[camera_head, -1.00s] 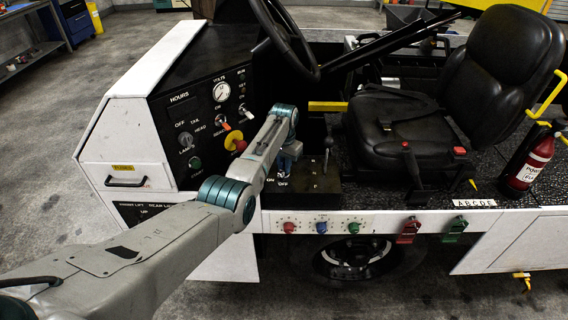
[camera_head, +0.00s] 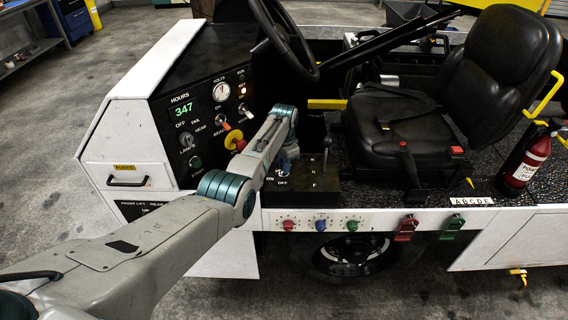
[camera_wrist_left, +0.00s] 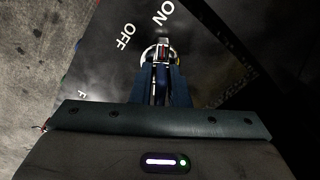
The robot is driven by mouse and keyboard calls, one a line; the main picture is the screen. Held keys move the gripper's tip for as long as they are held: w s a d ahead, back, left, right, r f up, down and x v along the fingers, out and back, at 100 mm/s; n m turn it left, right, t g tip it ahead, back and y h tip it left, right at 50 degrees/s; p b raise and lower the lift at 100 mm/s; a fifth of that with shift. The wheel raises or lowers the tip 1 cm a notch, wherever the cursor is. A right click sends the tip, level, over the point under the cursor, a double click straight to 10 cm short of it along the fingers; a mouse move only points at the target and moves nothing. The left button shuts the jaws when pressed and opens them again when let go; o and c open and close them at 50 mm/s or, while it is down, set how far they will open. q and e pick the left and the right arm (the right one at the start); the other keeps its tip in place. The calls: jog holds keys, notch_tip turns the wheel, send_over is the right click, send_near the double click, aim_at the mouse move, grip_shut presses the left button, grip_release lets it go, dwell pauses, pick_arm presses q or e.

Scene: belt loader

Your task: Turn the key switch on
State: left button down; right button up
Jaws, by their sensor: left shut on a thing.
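The key switch (camera_wrist_left: 158,54) sits on the dark console between the ON and OFF labels in the left wrist view. A pale ring shows around it, and my fingers cover most of its middle. My left gripper (camera_wrist_left: 160,80) is shut on the key, pointing straight down at the switch. In the head view my left gripper (camera_head: 287,157) reaches down to the console beside the dashboard, and the key itself is hidden behind it. The hour meter (camera_head: 184,111) on the dashboard shows 347 in green, and a small lamp (camera_head: 242,90) under the RUN label glows. My right gripper is not in view.
The dashboard carries a voltmeter (camera_head: 222,91) and a red and yellow button (camera_head: 235,140) close to my left forearm. The steering wheel (camera_head: 284,42) stands above and behind the wrist. A lever (camera_head: 327,152) rises just right of the gripper. The seat (camera_head: 404,124) is farther right.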

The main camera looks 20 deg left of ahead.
pick_arm(q)
jog(key=shift+w+r+m, duration=0.1)
jog(key=shift+r+m, duration=0.1)
jog(key=shift+m, duration=0.2)
dwell(0.4)
jog(key=c, duration=1.6)
grip_release()
jog(key=shift+o, duration=1.1)
jog(key=shift+f, duration=0.1)
notch_tip(320, 180, up, 11)
jog(key=shift+f+b, duration=0.1)
jog(key=shift+b, duration=0.9)
